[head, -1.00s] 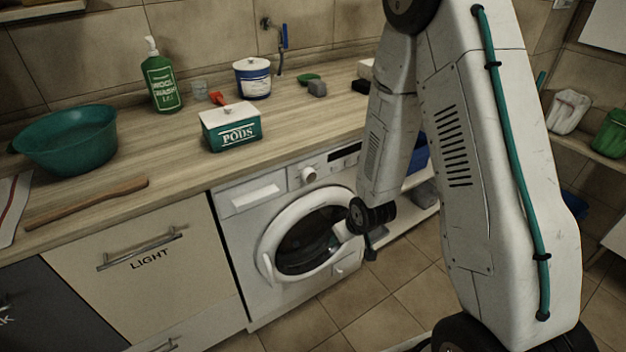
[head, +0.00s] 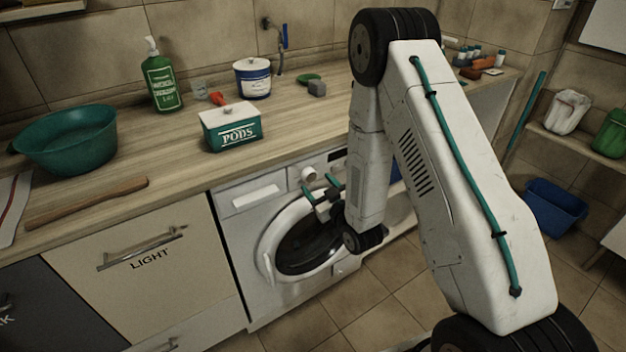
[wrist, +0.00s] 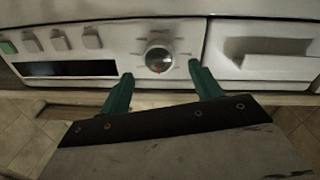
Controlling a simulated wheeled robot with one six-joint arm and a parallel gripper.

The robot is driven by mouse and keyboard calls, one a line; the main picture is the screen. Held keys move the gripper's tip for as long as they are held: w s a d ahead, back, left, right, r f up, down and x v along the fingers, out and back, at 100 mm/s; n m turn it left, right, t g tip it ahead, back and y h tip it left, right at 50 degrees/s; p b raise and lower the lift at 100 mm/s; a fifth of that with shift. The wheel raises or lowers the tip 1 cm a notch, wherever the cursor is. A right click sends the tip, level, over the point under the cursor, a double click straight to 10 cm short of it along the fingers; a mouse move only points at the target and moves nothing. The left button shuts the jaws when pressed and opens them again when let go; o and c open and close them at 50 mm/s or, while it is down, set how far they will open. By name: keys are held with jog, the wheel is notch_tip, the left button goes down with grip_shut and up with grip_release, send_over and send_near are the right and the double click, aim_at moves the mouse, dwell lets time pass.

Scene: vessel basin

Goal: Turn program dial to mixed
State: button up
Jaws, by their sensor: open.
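The program dial (head: 309,174) is a round knob on the upper front panel of the white washing machine (head: 252,290). In the wrist view the dial (wrist: 159,58) is silver with a small red mark at its lower edge, and faint markings surround it. Their lettering is too small to read. My gripper (head: 320,186) has green fingers and is open just in front of the panel. In the wrist view my gripper (wrist: 160,82) has one fingertip to each side of the dial, slightly below it in the picture. The fingers appear apart from the dial.
The round door (head: 305,245) is below the panel. In the wrist view, a dark display (wrist: 65,68) and several buttons (wrist: 60,40) lie left of the dial, and a drawer (wrist: 262,48) lies right. The counter above holds a pods box (head: 232,130).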

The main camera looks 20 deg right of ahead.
aim_at(311, 177)
jog(key=shift+w+a, duration=0.2)
jog(key=shift+w, duration=0.75)
jog(key=shift+w+a, duration=0.15)
jog(key=shift+w, duration=0.8)
jog(key=c, duration=1)
jog(key=shift+m, duration=0.3)
